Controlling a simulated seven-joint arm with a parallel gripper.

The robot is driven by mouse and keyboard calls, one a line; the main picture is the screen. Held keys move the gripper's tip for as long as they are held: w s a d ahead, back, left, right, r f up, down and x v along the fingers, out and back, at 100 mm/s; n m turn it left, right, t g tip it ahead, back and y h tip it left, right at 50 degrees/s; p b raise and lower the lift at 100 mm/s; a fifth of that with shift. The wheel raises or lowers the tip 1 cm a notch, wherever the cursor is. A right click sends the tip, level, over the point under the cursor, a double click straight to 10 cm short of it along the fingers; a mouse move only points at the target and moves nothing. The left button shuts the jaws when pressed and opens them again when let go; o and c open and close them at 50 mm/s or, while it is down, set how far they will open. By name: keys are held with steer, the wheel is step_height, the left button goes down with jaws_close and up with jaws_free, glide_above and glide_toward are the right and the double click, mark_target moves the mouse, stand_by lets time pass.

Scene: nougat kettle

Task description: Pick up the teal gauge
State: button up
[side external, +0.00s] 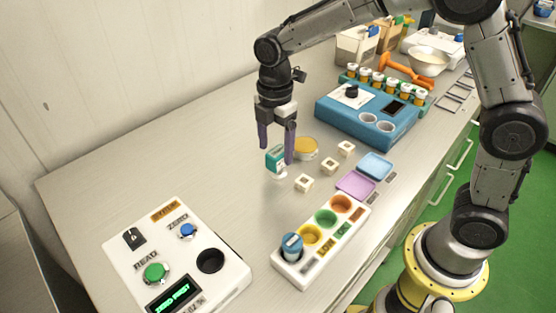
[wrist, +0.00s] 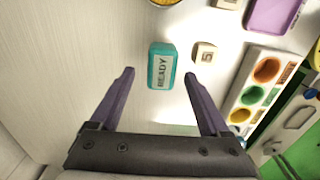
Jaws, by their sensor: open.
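The teal gauge (side external: 275,158) is a small teal block with a pale face, standing near the middle of the table. In the wrist view it shows a "READY" label (wrist: 160,70). My gripper (side external: 277,153) is open and points down at it, its two purple fingers apart. In the wrist view my fingertips (wrist: 160,74) lie on either side of the gauge, with a gap on each side. I cannot tell how far down the gauge the fingertips reach. Nothing is held.
Small cream cubes (side external: 303,182) stand close by the gauge, beside a yellow round dish (side external: 306,147). A white tray with coloured wells (side external: 287,271) and a white console (side external: 213,287) are nearer the front. A blue device (side external: 340,116) stands behind. The table's left is clear.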

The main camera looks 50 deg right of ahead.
steer(key=shift+s+d+f, duration=0.1)
steer(key=shift+d+f, duration=0.1)
steer(key=shift+f, duration=1.15)
steer(key=shift+d+f, duration=0.15)
steer(key=shift+f, duration=1.2)
steer(key=shift+r, duration=0.1)
jaws_close()
